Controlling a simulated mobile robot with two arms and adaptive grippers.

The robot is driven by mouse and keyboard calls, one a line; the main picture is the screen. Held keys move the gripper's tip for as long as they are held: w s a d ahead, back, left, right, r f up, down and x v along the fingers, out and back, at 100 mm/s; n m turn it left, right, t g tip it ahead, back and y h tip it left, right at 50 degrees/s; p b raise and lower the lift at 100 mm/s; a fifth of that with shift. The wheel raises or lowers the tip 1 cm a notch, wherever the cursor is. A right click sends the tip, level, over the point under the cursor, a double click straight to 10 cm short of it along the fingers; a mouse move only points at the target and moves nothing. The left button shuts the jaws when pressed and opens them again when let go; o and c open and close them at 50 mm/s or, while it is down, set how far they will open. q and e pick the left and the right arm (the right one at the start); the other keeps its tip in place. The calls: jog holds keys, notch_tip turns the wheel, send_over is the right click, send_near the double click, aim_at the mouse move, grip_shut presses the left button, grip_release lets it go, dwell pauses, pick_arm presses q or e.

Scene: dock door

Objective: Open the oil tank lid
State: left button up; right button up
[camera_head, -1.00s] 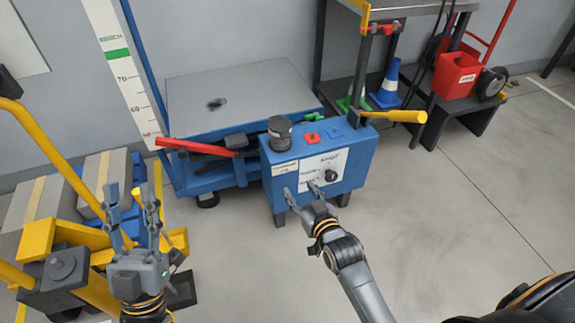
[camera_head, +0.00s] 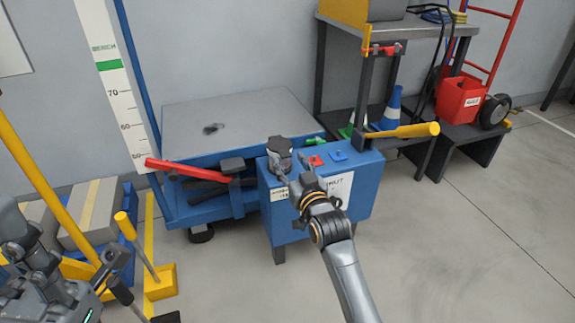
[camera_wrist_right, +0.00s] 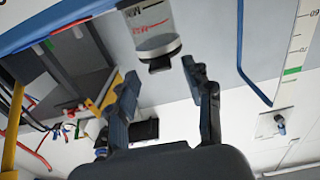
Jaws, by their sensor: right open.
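The oil tank (camera_head: 281,165) is a small cylinder on top of a blue box, with a dark grey lid (camera_head: 279,144). In the right wrist view the tank (camera_wrist_right: 151,20) hangs upside down, clear-walled with a red line, and its lid (camera_wrist_right: 159,49) carries a black knob. My right gripper (camera_head: 295,172) is open and empty beside the tank, its fingers pointing toward it. In the right wrist view the gripper (camera_wrist_right: 162,82) has the knob just beyond and between its fingertips, apart from them. My left gripper (camera_head: 30,262) is at the left edge, its finger opening unclear.
The blue box (camera_head: 355,185) has red and blue pieces on top and a yellow-handled lever (camera_head: 402,131). A red handle (camera_head: 190,169) juts out beside a blue cart (camera_head: 190,212). Yellow equipment stands near my left arm. Floor at right is clear.

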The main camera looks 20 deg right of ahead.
aim_at(280, 147)
jog(key=shift+w+b, duration=0.3)
jog(key=shift+w, duration=0.95)
grip_shut()
